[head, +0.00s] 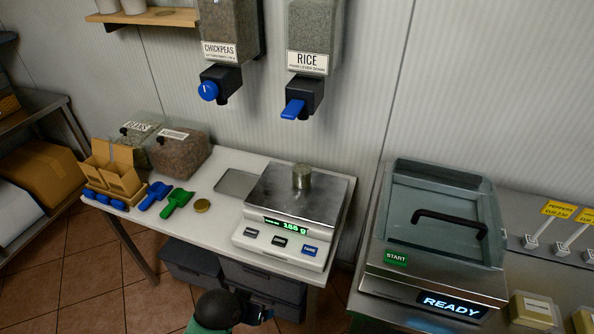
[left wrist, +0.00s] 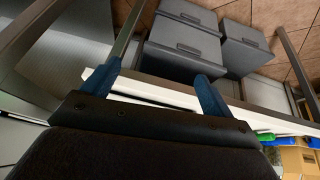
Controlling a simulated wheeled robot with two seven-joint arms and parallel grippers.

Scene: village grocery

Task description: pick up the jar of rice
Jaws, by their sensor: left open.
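A small round jar (head: 302,177) of pale contents, apparently the jar of rice, stands upright on the metal plate of the scale (head: 275,228) in the head view. A gold lid (head: 202,206) lies apart on the table. My left gripper (head: 262,316) is low at the bottom of the head view, in front of the table and well below the jar. In the left wrist view its two blue fingers (left wrist: 156,85) are spread apart with nothing between them; the jar does not show there. My right gripper is not in view.
The white table (head: 232,163) also holds green and blue scoops (head: 176,202), a cardboard box (head: 112,178) and bins of beans. The rice dispenser (head: 308,64) hangs above the scale. Grey drawers (head: 263,285) sit under the table. A sealing machine (head: 435,235) stands at right.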

